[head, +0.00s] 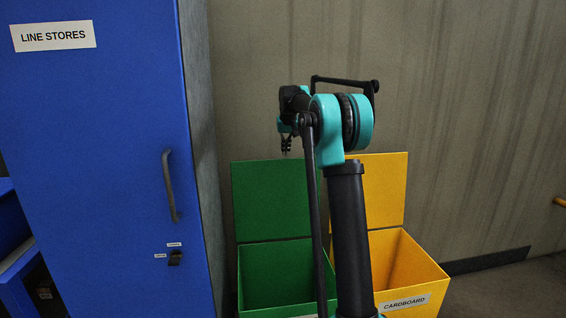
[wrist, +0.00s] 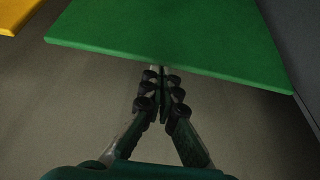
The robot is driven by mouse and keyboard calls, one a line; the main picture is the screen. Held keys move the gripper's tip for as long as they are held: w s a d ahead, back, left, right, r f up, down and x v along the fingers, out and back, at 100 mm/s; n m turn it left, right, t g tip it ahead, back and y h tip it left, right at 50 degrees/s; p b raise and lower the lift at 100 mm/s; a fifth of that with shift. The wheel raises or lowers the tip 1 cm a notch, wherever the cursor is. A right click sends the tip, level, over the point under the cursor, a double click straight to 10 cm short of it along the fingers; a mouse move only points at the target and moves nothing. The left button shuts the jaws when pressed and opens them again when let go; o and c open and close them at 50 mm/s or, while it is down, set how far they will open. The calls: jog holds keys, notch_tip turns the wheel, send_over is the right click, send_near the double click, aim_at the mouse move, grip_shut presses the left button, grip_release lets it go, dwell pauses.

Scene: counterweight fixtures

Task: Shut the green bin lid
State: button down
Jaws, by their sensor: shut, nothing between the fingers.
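The green bin (head: 275,275) stands open, its lid (head: 270,200) raised upright at the back of the box. The lid also fills the top of the wrist view (wrist: 165,30), with its edge running across the picture. My gripper (head: 286,151) points down just above the lid's top edge in the head view. In the wrist view my gripper's fingers (wrist: 163,72) are together and empty, with their tips at the lid's edge. I cannot tell whether they touch it. My arm hides the right part of the green bin and lid in the head view.
A yellow bin (head: 415,266) labelled CARDBOARD stands open to the right, its lid (head: 385,185) upright. A tall blue cabinet (head: 100,130) labelled LINE STORES stands close on the left. A grey wall (head: 470,110) is behind the bins.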

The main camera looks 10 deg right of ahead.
send_near(282, 157)
jog(key=s, duration=0.3)
jog(key=x, duration=0.8)
jog(key=shift+w+a+f, duration=0.2)
jog(key=shift+a+f, duration=0.05)
jog(key=shift+a, duration=0.1)
jog(key=shift+s+f, duration=0.15)
jog(key=shift+s, duration=0.8)
jog(key=shift+s+f, duration=0.15)
jog(key=shift+s, duration=0.85)
